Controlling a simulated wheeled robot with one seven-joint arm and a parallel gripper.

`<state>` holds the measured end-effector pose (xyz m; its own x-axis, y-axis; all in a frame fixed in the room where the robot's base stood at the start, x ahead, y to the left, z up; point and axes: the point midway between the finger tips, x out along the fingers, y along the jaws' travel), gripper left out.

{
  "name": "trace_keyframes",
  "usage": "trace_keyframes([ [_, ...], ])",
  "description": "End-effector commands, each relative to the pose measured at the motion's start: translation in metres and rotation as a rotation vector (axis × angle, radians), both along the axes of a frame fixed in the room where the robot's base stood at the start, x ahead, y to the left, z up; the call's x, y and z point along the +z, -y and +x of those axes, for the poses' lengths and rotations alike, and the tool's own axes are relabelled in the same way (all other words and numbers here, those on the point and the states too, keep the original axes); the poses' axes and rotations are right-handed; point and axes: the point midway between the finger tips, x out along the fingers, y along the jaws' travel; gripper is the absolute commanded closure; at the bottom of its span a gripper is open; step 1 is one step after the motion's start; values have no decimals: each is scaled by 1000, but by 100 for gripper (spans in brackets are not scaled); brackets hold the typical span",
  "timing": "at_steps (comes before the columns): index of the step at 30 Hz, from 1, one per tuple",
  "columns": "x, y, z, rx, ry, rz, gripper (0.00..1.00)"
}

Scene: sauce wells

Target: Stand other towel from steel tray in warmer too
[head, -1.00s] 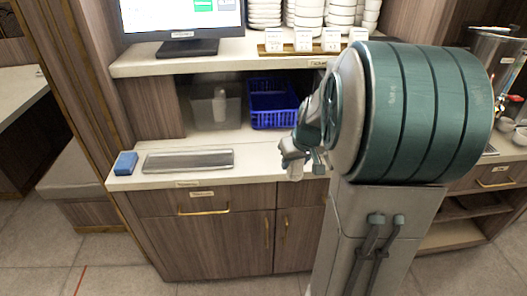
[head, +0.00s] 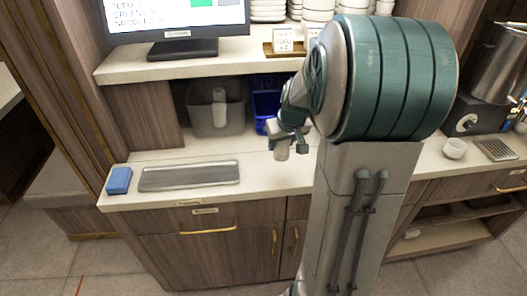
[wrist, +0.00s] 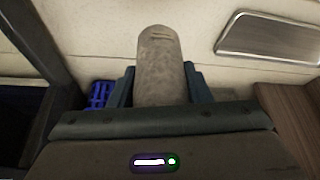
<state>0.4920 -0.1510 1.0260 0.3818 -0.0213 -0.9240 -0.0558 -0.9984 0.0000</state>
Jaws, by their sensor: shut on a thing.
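My gripper (head: 284,141) is shut on a pale rolled towel (head: 281,152) and holds it above the counter's front, right of the tray. In the wrist view the towel (wrist: 161,65) stands out between both fingers. The steel tray (head: 190,176) lies flat on the counter at the left and looks empty; part of it shows in the wrist view (wrist: 275,38). A grey see-through bin (head: 238,115), which may be the warmer, stands under the shelf. A pale roll (head: 219,107) stands upright in it. My gripper is in front of the bin and to its right.
A blue basket (head: 265,106) stands right of the bin, partly hidden by my arm. A blue block (head: 119,180) lies left of the tray. The shelf (head: 185,70) with a monitor (head: 177,20) overhangs the bin. The counter between tray and gripper is clear.

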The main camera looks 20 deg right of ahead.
Motion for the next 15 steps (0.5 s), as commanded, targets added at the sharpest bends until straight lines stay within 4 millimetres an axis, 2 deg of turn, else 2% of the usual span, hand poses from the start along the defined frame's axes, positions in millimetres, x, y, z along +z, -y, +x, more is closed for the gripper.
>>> trace_keyframes([
  [3,-13,-12,22,5,-4,2,79],
  [9,-33,-26,53,6,-2,1,79],
  [15,-44,-31,67,2,0,0,79],
])
